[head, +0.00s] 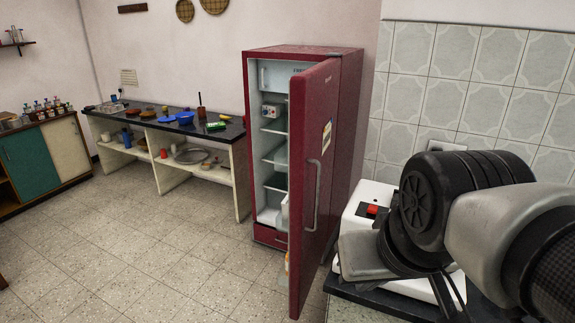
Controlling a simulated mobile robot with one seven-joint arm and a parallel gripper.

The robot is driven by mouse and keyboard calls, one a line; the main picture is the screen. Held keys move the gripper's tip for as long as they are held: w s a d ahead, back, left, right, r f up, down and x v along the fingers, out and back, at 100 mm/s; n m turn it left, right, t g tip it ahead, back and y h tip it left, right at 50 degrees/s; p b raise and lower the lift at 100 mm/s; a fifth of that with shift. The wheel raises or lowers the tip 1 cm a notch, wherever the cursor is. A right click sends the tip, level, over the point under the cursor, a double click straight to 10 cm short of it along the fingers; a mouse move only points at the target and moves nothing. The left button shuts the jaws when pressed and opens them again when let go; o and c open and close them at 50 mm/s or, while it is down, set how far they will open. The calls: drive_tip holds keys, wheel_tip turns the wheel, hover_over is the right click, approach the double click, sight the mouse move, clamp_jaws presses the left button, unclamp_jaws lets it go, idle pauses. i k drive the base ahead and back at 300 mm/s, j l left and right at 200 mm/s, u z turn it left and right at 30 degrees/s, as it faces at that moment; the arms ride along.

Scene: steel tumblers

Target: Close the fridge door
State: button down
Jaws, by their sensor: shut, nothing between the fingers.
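The red fridge (350,115) stands against the back wall, right of the middle in the head view. Its door (311,130) is swung wide open toward me, with its red outer face and long vertical grey handle (312,195) facing right. The pale interior (270,150) with several shelves shows left of the door's edge. The door's inner side is mostly hidden. My arm reaches in from the right edge, right of the door and apart from it in the picture. I cannot make out my gripper's fingers.
A white appliance with a red switch (372,210) stands on a dark counter (365,301) at lower right, close to the door. A dark-topped table (150,118) with dishes stands left of the fridge. The tiled floor (150,240) left of the door is clear.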

sight(314, 92)
drive_tip(key=k+l, duration=0.15)
drive_tip(key=l, duration=0.2)
drive_tip(key=k+l, duration=0.2)
drive_tip(key=l, duration=0.15)
drive_tip(key=i+j+z, duration=0.15)
drive_tip(key=z, duration=0.25)
drive_tip(key=i+j+z, duration=0.2)
drive_tip(key=i+z, duration=0.2)
drive_tip(key=i+j+z, duration=0.15)
drive_tip(key=j+z, duration=0.25)
drive_tip(key=l, duration=0.1)
